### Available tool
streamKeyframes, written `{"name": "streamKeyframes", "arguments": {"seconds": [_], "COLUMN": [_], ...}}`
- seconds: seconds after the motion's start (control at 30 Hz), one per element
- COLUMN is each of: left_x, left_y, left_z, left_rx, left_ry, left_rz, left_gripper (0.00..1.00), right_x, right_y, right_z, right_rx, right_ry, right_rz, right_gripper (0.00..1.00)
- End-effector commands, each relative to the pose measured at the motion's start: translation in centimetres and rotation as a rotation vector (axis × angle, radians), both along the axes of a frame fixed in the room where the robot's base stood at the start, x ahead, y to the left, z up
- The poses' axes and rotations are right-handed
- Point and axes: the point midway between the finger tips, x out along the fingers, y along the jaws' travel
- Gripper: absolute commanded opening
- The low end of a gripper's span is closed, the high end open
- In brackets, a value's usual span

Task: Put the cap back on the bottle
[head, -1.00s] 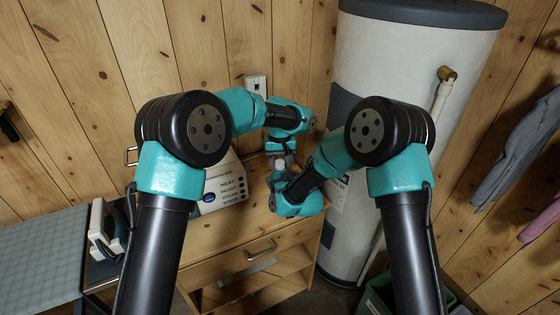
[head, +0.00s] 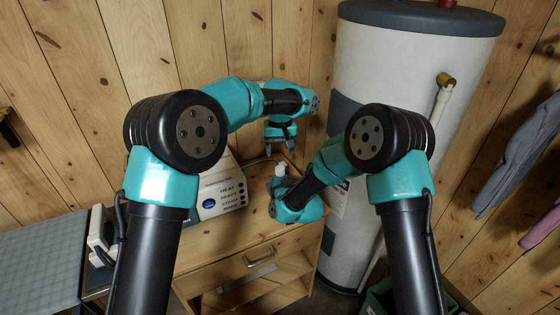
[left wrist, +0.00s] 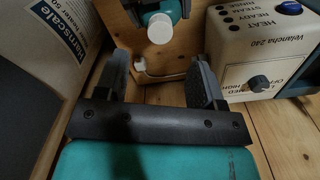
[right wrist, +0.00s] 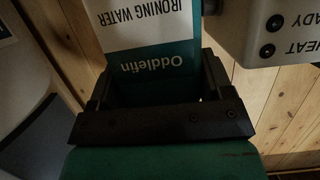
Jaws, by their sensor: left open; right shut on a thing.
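The bottle, with a white and teal label, fills the space between my right gripper's fingers (right wrist: 160,82) in the right wrist view (right wrist: 150,38). My right gripper (head: 277,183) is shut on it just above the cabinet. A white round cap (left wrist: 160,28) shows at the bottle's top in the left wrist view, and as a white top (head: 280,169) in the head view. It looks seated, but the join is hidden. My left gripper (head: 280,142) is open and empty, straight above the cap and apart from it; its fingers (left wrist: 160,80) frame bare space.
A white steam appliance (head: 219,187) with a blue button stands on the wooden cabinet (head: 235,233), left of the bottle. A white water heater tank (head: 410,75) stands close on the right. An iron (head: 101,232) and ironing board (head: 40,262) are at the left. The cabinet's front top is clear.

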Motion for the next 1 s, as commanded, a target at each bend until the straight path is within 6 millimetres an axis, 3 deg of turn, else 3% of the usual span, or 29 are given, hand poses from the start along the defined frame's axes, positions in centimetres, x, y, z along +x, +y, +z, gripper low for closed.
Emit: {"name": "streamKeyframes", "arguments": {"seconds": [0.1,0.3,0.63,0.67,0.93,1.0], "left_x": [0.0,0.0,0.0,0.0,0.0,0.0], "left_y": [0.0,0.0,0.0,0.0,0.0,0.0], "left_z": [2.2,4.5,4.8,4.8,4.8,4.8], "left_rx": [-0.001,-0.001,0.001,0.0,0.0,0.0], "left_ry": [-0.002,-0.002,0.0,0.0,0.0,0.0], "left_rz": [0.0,-0.001,-0.001,-0.001,-0.001,-0.001], "left_gripper": [0.63,0.63,0.63,0.63,0.63,0.63], "right_x": [0.0,0.0,0.0,0.0,0.0,0.0], "right_y": [0.0,0.0,0.0,0.0,0.0,0.0], "right_z": [0.0,0.0,0.0,0.0,0.0,0.0], "right_rx": [0.0,0.0,0.0,0.0,0.0,0.0], "right_ry": [0.0,0.0,0.0,0.0,0.0,0.0], "right_rz": [0.0,0.0,0.0,0.0,0.0,0.0], "right_gripper": [0.07,0.07,0.07,0.74,1.0,1.0]}}
